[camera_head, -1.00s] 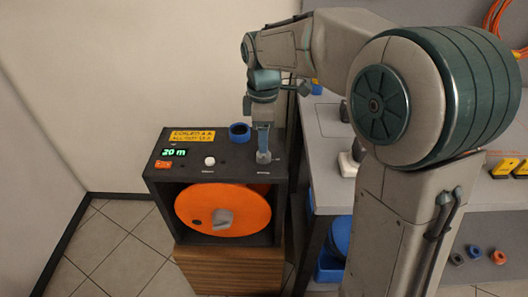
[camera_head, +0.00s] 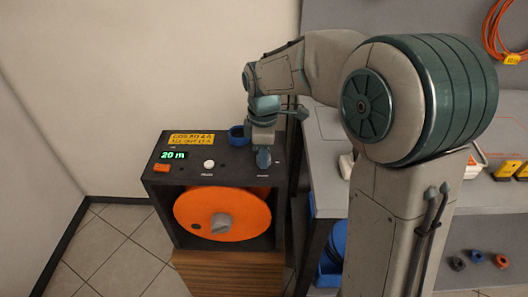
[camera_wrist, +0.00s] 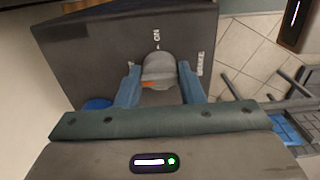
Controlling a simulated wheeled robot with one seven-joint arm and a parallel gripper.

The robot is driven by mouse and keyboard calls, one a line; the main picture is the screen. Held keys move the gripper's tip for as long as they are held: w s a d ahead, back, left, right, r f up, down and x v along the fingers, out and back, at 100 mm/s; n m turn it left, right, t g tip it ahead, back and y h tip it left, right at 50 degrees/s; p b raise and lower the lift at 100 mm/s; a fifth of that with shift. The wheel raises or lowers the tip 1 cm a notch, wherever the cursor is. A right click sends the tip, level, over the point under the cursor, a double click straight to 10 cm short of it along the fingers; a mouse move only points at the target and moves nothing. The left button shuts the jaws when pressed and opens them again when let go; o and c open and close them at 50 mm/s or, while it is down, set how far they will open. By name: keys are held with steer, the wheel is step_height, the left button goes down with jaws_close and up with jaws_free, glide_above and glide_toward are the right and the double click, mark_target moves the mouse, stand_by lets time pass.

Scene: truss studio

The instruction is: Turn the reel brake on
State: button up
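The reel box (camera_head: 155,190) is a dark cabinet with an orange reel (camera_head: 190,215) in its open front. The brake knob is a grey rounded knob (camera_wrist: 158,66) on the box's top panel, under an "ON" mark in the wrist view. My gripper (camera_head: 263,160) points down at the panel's right end. In the wrist view, the blue fingers of my gripper (camera_wrist: 159,80) stand on either side of the knob, which nearly fills the gap. Whether they press on it is unclear. In the head view the fingers hide the knob.
A white button (camera_head: 209,163), an orange switch (camera_head: 162,168) and a green "20 m" display (camera_head: 173,155) share the panel. A blue ring (camera_head: 238,134) sits at its back edge. A grey workbench (camera_head: 325,180) stands close on the right.

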steer(key=m+p, duration=0.1)
steer(key=m, duration=0.3)
steer(key=shift+r+m+p, duration=0.1)
steer(key=shift+m+p, duration=0.3)
steer(key=m+p, duration=0.1)
steer(key=m, duration=0.8)
steer(key=shift+p, duration=0.35)
steer(key=shift+m+p, duration=0.3)
steer(key=shift+m, duration=1.7)
steer(key=o, duration=1)
step_height(320, 180, up, 14)
steer(key=p, duration=0.1)
steer(key=shift+p, duration=0.3)
